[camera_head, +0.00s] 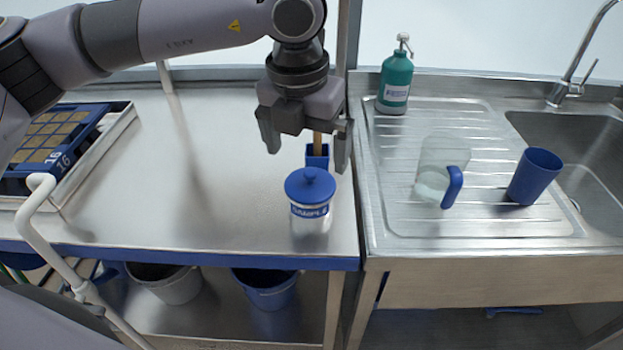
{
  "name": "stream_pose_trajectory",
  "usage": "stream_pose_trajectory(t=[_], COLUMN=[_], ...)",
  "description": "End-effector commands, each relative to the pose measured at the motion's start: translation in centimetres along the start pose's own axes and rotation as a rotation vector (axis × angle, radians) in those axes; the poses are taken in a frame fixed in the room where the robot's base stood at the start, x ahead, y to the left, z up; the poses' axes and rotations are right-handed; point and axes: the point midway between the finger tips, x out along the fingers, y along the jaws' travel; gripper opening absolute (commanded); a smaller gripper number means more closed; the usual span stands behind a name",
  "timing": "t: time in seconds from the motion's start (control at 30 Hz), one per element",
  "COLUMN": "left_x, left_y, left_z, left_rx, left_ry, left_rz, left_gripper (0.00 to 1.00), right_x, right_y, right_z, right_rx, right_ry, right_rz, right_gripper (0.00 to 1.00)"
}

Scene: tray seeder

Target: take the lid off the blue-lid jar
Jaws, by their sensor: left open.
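The blue-lid jar (311,222) stands upright near the front right corner of the steel bench. It is clear or whitish, with a blue label band. No contact with the lid shows. My right gripper is not in view.
A small blue holder (317,157) with a wooden stick stands behind the jar. A seed tray (45,142) is at left. On the drainboard at right are a green pump bottle (395,82), a clear jug (436,170) and a blue cup (534,176). The bench's middle is clear.

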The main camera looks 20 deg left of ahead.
Motion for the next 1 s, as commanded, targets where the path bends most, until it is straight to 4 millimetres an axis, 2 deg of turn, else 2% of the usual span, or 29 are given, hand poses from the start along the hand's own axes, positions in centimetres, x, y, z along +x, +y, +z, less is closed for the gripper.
stream_pose_trajectory(t=[0.4, 0.5, 0.7, 0.73, 0.83, 0.87, 1.0], left_x=[5.5, 6.1, 6.2, 6.2, 6.2, 6.2, 6.2], left_y=[0.2, 0.2, 0.2, 0.2, 0.2, 0.2, 0.2], left_z=[0.5, 0.5, 0.5, 0.5, 0.5, 0.5, 0.5], left_rx=[0.001, 0.002, 0.002, 0.002, 0.002, 0.002, 0.002], left_ry=[0.004, 0.003, 0.002, 0.002, 0.002, 0.002, 0.002], left_rz=[-0.004, -0.004, -0.005, -0.005, -0.005, -0.005, -0.006], left_gripper=[1.0, 1.0, 1.0, 0.97, 0.64, 0.59, 0.59], right_x=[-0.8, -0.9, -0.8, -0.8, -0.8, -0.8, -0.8], right_y=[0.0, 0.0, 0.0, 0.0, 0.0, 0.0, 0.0], right_z=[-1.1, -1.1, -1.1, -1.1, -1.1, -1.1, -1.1], right_rx=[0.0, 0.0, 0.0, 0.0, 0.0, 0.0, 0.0], right_ry=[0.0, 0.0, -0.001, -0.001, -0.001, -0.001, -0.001], right_rz=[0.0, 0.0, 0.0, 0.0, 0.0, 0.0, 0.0], right_gripper=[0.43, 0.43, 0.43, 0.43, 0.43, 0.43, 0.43])
